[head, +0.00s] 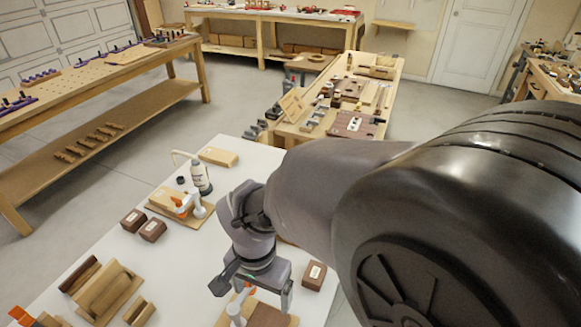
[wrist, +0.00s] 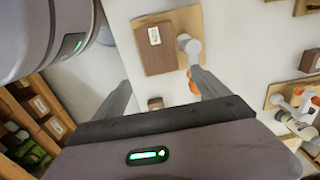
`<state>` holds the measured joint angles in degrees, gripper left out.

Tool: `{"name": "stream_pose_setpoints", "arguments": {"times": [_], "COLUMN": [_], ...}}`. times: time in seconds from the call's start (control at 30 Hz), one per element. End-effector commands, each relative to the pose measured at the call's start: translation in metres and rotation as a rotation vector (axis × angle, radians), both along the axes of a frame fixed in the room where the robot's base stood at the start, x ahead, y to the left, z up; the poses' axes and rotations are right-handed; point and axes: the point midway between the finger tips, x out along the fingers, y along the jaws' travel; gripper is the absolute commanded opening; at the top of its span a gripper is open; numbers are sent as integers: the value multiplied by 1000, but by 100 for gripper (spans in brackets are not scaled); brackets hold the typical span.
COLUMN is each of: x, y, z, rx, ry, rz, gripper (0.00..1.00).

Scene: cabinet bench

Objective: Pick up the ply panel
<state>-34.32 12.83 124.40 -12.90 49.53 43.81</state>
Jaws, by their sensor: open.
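Several pale ply boards lie on the white bench, and I cannot tell which is the ply panel. One board (head: 222,319) is below my gripper (head: 254,290); it carries a dark brown block (head: 268,315) and a white clamp with orange parts (head: 237,308). In the wrist view this board (wrist: 187,16), its labelled block (wrist: 158,48) and the clamp (wrist: 190,46) lie beyond my open, empty fingers (wrist: 160,92). A second board (head: 182,218) holds another clamp, and a plain pale piece (head: 217,156) lies at the far end. My gripper hides part of the near board.
A white bottle (head: 200,178) stands behind the second board. Dark brown blocks (head: 133,219) sit left of centre, and a labelled one (head: 314,276) right of my gripper. Pale wooden pieces (head: 107,292) lie at the near left. The bench middle (head: 180,265) is clear.

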Motion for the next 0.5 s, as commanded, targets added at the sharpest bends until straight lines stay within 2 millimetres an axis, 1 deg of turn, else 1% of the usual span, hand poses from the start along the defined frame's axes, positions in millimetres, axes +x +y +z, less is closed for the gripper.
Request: {"name": "stream_pose_setpoints", "arguments": {"times": [0.07, 0.17, 0.2, 0.3, 0.4, 0.5], "x": [-1, -1, -2, -1, -1, -1], "y": [2, 1, 1, 1, 1, 1], "z": [-10, -39, -53, -84, -108, -122], "rx": [-5, -6, -7, -6, -5, -4], "ry": [4, 6, 7, 6, 6, 5], "rz": [2, 1, 1, 2, 0, 2], "gripper": [85, 85, 85, 85, 85, 85]}}
